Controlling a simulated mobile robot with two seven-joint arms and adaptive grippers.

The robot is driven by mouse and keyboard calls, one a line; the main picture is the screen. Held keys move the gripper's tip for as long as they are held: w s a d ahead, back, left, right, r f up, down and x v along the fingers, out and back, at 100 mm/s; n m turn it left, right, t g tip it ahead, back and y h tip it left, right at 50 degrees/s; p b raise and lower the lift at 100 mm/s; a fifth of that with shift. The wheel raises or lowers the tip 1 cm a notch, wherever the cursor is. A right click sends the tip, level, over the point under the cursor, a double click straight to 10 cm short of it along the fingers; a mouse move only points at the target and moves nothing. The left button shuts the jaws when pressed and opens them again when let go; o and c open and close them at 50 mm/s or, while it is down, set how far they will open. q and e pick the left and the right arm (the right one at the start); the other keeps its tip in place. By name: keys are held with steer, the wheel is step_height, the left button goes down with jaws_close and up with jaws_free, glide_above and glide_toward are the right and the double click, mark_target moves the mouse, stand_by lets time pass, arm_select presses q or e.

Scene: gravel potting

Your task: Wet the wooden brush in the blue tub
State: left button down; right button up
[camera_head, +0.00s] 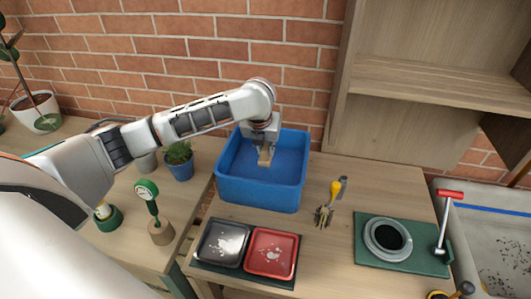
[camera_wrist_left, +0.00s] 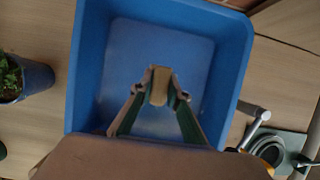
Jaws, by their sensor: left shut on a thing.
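The blue tub (camera_head: 259,190) stands at the back of the wooden bench against the brick wall. It also fills much of the left wrist view (camera_wrist_left: 236,75). My left gripper (camera_head: 266,146) reaches down over the tub from the left arm. It is shut on the wooden brush (camera_head: 265,157), a light tan piece pointing down inside the tub's outline. In the left wrist view the brush (camera_wrist_left: 160,84) sits between the two fingertips (camera_wrist_left: 163,92). I cannot tell whether the brush touches the tub's floor or any water. My right gripper is not in view.
A grey tray (camera_head: 222,243) and a red tray (camera_head: 271,253) lie in front of the tub. A yellow-handled hand fork (camera_head: 327,205) lies to its right, near a green board with a dark ring (camera_head: 388,238). A potted plant (camera_head: 180,160) stands left.

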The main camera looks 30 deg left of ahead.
mark_target(265, 146)
arm_select(q)
steer(key=shift+r, duration=4.8)
steer(key=shift+r, duration=2)
steer(key=s+d+f+n+g+y, duration=0.1)
steer(key=s+d+f+n+g, duration=0.1)
steer(key=n, duration=0.4)
steer(key=s+d+f+n+g+y, duration=0.1)
steer(key=s+d+f+n+g, duration=0.1)
steer(key=s+n, duration=0.3)
steer(key=s+d+f+n+g+y, duration=0.1)
steer(key=s+d+f+n+g, duration=0.1)
steer(key=n, duration=0.7)
steer(key=shift+s+d, duration=0.4)
steer(key=shift+s, duration=0.2)
steer(key=shift+s+d, duration=0.35)
steer(key=shift+s, duration=0.25)
steer(key=s+n+g+h, duration=0.1)
steer(key=n, duration=0.3)
steer(key=s+n+g+h, duration=0.1)
steer(key=s+n, duration=0.1)
steer(key=n, duration=0.2)
steer(key=s+a+n+h, duration=0.1)
steer(key=s+n+h, duration=0.1)
steer(key=n, duration=0.3)
steer(key=shift+g, duration=0.4)
